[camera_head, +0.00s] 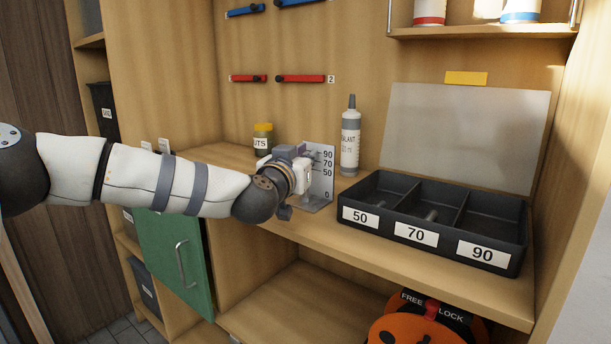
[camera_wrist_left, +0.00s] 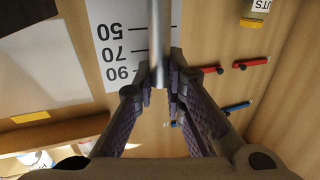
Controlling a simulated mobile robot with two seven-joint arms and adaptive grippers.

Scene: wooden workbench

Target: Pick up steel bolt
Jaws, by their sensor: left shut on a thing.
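My left gripper (camera_head: 298,172) is at the white gauge plate (camera_head: 321,170) marked 0, 50, 70 and 90. In the left wrist view the left gripper (camera_wrist_left: 160,80) is shut on the steel bolt (camera_wrist_left: 158,35), a plain grey shaft. The bolt stands in front of the gauge scale, with its near end beside the 90 mark in that view. Its other end runs out of the frame, so I cannot tell whether it touches the gauge base. In the head view my gripper mostly hides the bolt. My right gripper is not in view.
A black tray (camera_head: 388,244) has compartments labelled 50, 70 and 90. Small bolts lie in the 50 and 70 compartments; the 90 one looks empty. A sealant bottle (camera_head: 350,140) and a yellow-lidded jar (camera_head: 263,140) stand behind. A green door (camera_head: 176,250) hangs below the bench.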

